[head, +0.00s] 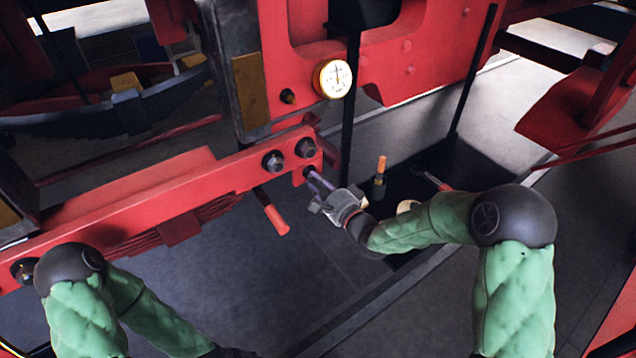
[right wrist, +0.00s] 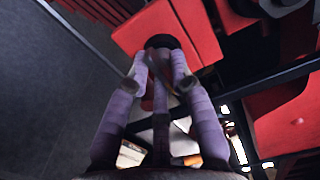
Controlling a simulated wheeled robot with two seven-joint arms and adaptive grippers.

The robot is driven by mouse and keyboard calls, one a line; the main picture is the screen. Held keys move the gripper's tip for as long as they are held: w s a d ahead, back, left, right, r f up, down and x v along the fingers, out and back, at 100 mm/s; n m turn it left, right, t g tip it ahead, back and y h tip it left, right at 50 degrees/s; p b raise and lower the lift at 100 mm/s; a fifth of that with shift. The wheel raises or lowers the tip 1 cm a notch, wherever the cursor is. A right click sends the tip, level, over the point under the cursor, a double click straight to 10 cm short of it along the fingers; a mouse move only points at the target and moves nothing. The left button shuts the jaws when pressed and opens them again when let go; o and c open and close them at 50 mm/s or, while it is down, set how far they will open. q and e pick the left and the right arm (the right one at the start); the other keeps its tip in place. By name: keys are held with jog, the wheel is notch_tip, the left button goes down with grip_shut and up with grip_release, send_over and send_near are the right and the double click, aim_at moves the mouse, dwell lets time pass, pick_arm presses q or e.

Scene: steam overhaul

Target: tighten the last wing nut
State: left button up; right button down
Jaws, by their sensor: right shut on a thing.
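My right gripper (head: 316,182) reaches up from the lower right to the end of the red beam (head: 130,205). Two dark round fasteners (head: 274,160) (head: 305,147) sit on the beam's face just above, apart from the gripper. My left arm shows at the lower left, but its gripper is out of view.
A round gauge (head: 333,78) is on the red frame above. The floor below is open.

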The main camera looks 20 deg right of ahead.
jog(key=c, duration=1.2)
grip_release()
jog(key=shift+s+f, duration=0.15)
jog(key=shift+f, duration=0.3)
jog(key=shift+c, duration=0.2)
jog(key=shift+r, duration=0.15)
jog(key=shift+r, duration=0.1)
jog(key=v, duration=1.1)
jog(key=shift+s+d, duration=0.15)
jog(key=shift+s, duration=0.25)
